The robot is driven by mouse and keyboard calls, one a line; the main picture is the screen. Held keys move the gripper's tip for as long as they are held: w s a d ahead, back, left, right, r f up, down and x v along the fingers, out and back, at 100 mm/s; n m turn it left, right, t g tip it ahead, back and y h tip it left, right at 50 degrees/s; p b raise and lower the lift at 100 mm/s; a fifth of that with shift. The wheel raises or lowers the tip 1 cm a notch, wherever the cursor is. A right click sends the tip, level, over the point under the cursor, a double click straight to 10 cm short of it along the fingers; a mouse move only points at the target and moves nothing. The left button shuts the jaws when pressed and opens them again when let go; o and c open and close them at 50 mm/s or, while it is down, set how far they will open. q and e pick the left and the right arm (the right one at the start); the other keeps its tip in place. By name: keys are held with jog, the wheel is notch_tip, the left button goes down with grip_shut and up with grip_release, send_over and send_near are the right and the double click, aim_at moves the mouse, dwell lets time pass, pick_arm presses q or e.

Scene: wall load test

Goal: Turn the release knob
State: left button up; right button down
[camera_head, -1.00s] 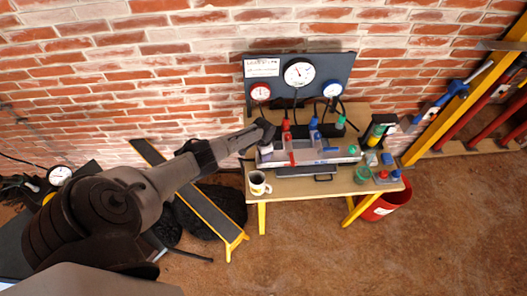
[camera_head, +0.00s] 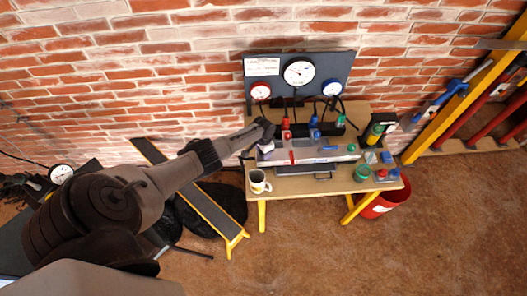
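A pump unit with a long grey tray (camera_head: 320,155) stands on the wooden workbench, under a dark gauge panel (camera_head: 322,75). Behind the tray stand a red knob or fitting (camera_head: 286,124), a blue one (camera_head: 314,129) and a green one (camera_head: 340,121). I cannot tell which of them is the release knob. My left arm reaches in from the left, and its dark gripper (camera_head: 265,131) is over the left end of the bench, just left of the red fitting. Its fingers are too small and dark to read. My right gripper is not in view.
A white mug (camera_head: 259,181) stands at the bench's front left corner. A green tape roll (camera_head: 362,173) and small coloured parts lie at the right. A red bucket (camera_head: 384,203) is below. The floor in front is clear.

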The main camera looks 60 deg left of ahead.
pick_arm(q)
jog(key=o, duration=0.5)
jog(key=shift+c, duration=0.2)
notch_tip(320, 180, up, 14)
jog(key=p, duration=0.3)
jog(key=shift+a, duration=0.1)
jog(key=shift+f, duration=0.1)
dwell(0.5)
